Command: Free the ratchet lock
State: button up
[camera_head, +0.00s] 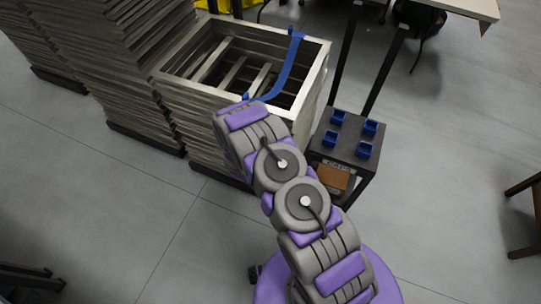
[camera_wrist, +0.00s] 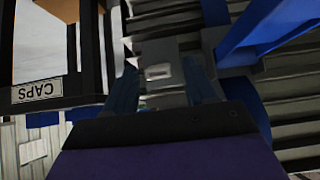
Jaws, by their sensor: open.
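A blue strap (camera_head: 287,70) runs over the open top of a stack of grey frames (camera_head: 170,84) in the head view. In the wrist view the blue strap (camera_wrist: 268,28) crosses the upper right. A grey metal part with a small light slot (camera_wrist: 158,72), which looks like the ratchet, lies ahead of my gripper (camera_wrist: 164,82). My gripper's two fingers are apart on either side of this part. I cannot tell whether they touch it. In the head view my arm hides the gripper and the ratchet at the side of the stack.
A dark cart (camera_head: 345,150) with several blue bins and a brown item (camera_head: 333,178) stands right of the stack, close to my arm. Taller stacks (camera_head: 105,60) stand at the left. The floor in front is clear.

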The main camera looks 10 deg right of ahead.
jog(key=p+v, duration=0.1)
jog(key=v, duration=1.2)
jog(key=shift+s+a+r, duration=0.2)
jog(key=shift+a+r, duration=0.05)
jog(key=a+r+n+g+y, duration=0.1)
jog(key=a+r+g+y, duration=0.1)
jog(key=a+r+y, duration=0.55)
jog(key=s+r+n+g, duration=0.1)
jog(key=s+r+n, duration=0.15)
jog(key=r, duration=0.45)
jog(key=s+r+n+g, duration=0.1)
jog(key=s+r, duration=0.3)
jog(key=r, duration=0.4)
jog(key=s+d+r+n+g, duration=0.1)
jog(key=s+d+r, duration=0.3)
jog(key=s, duration=0.4)
jog(key=s+d+r+g+h+b, duration=0.1)
jog(key=s+d+r, duration=0.3)
jog(key=s, duration=0.5)
jog(key=s+d+r+n+g+h, duration=0.1)
jog(key=s+d+r+g, duration=0.2)
jog(key=s, duration=0.6)
jog(key=d+r, duration=0.2)
jog(key=d, duration=0.1)
jog(key=shift+s+n+b, duration=0.15)
jog(key=shift+n+b, duration=0.2)
jog(key=shift+b, duration=0.05)
